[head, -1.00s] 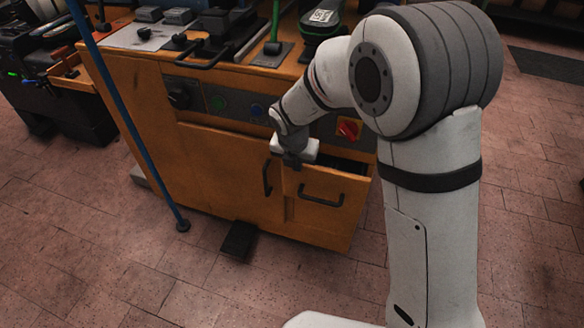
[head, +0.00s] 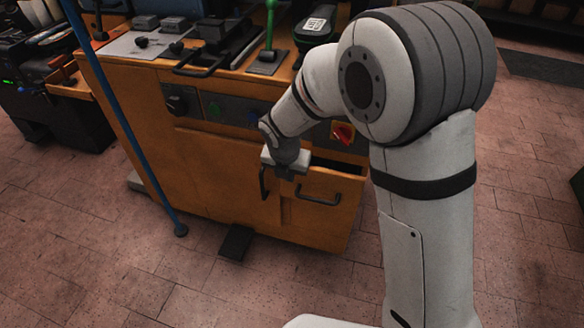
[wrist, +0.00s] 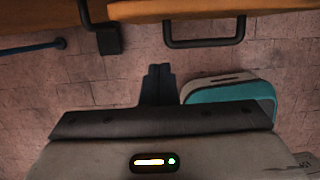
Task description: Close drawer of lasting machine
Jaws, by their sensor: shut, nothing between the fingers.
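The lasting machine (head: 215,165) is an orange cabinet. Its drawer (head: 336,214), at the lower right in the head view, stands partly open, with a dark gap behind its top edge. The drawer has a black bar handle (head: 319,200), which also shows at the top of the wrist view (wrist: 205,43). My gripper (head: 287,176) points down near the drawer's upper left corner, left of the handle. In the wrist view its dark fingers (wrist: 158,82) are together and empty, on the near side of the drawer front. I cannot tell whether they touch it.
A vertical black handle (head: 264,183) is on the panel left of the drawer. A black pedal (head: 236,243) lies on the floor below. A blue pole (head: 130,137) stands left. A red switch (head: 343,133) sits above the drawer. The tiled floor in front is mostly clear.

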